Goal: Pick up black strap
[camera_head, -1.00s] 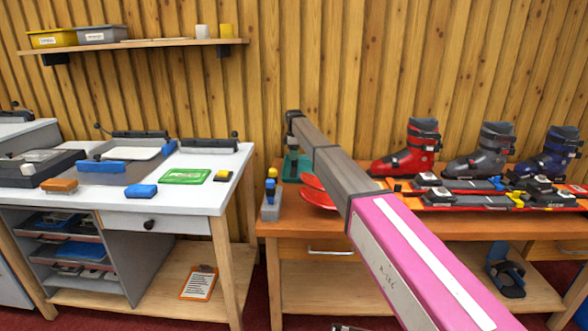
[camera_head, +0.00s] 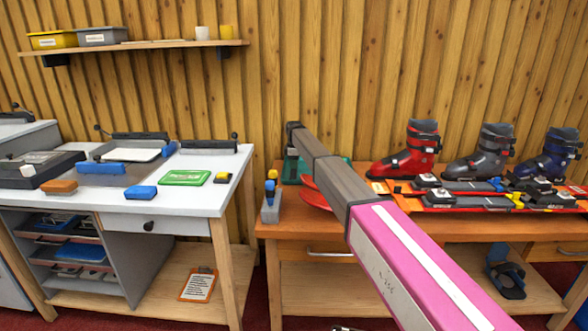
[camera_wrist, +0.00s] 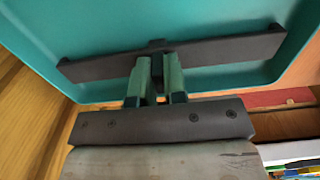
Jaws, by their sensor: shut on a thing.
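The black strap (camera_wrist: 225,50) is a long dark bar lying across the wrist view, with a small raised part at its middle. My gripper (camera_wrist: 157,64) has its green fingers shut on that middle part. Behind the strap is a teal tray (camera_wrist: 150,18). I cannot tell whether the strap touches the tray floor. In the head view the teal tray (camera_head: 290,172) shows partly beside my arm on the wooden bench. My arm hides the fingers and the strap there.
A red dish (camera_head: 315,196) and a grey holder with blue and yellow pieces (camera_head: 270,208) stand near the tray. Ski boots (camera_head: 408,155) and skis with bindings (camera_head: 450,200) fill the bench's right side. A white worktable (camera_head: 200,170) with tools stands at left.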

